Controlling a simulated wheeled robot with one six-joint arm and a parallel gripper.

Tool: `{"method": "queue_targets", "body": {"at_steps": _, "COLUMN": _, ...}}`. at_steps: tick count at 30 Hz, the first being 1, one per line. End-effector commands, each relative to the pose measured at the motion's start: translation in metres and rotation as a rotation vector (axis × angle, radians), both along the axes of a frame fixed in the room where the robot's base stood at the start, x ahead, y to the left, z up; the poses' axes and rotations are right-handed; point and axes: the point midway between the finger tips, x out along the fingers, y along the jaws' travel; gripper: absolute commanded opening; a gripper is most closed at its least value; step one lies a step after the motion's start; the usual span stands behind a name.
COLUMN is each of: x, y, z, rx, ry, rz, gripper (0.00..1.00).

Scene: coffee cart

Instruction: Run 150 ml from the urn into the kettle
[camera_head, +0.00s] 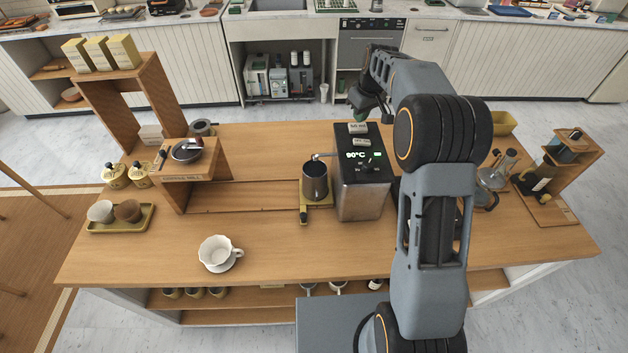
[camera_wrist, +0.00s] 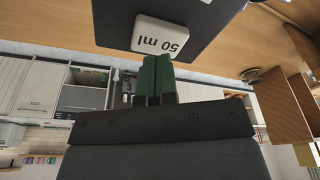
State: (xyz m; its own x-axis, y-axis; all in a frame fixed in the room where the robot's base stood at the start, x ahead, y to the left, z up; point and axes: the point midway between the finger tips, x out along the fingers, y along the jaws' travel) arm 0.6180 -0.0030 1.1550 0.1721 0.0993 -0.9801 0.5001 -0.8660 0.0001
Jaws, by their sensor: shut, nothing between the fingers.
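The urn (camera_head: 362,195) is a dark-topped steel box in the middle of the counter, with a green 90°C readout. A white key marked 50 ml (camera_head: 358,128) is at its far top edge, and another pale key (camera_head: 361,142) is nearer. The kettle (camera_head: 314,178) is a dark steel pot at the urn's left side, under its spout (camera_head: 322,156). My gripper (camera_head: 357,116) is above the far end of the urn, partly hidden by my arm. In the wrist view its green fingers (camera_wrist: 154,76) are together and empty, close to the 50 ml key (camera_wrist: 160,38); I cannot tell whether they touch it.
The kettle stands on a small yellow-edged stand (camera_head: 318,212). A white dripper (camera_head: 218,252) is at the front left, and a tray with cups (camera_head: 105,228) is further left. A glass carafe (camera_head: 492,178) is at the right. The front middle counter is clear.

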Motion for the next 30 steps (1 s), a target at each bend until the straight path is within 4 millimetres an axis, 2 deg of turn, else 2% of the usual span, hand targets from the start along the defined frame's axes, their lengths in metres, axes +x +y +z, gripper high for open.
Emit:
{"method": "queue_targets", "body": {"at_steps": 11, "x": 0.0, "y": 0.0, "z": -0.002, "rx": 0.0, "ry": 0.0, "rz": 0.0, "gripper": 0.0}}
{"method": "queue_targets", "body": {"at_steps": 30, "x": 0.0, "y": 0.0, "z": -0.018, "rx": 0.0, "ry": 0.0, "rz": 0.0, "gripper": 0.0}}
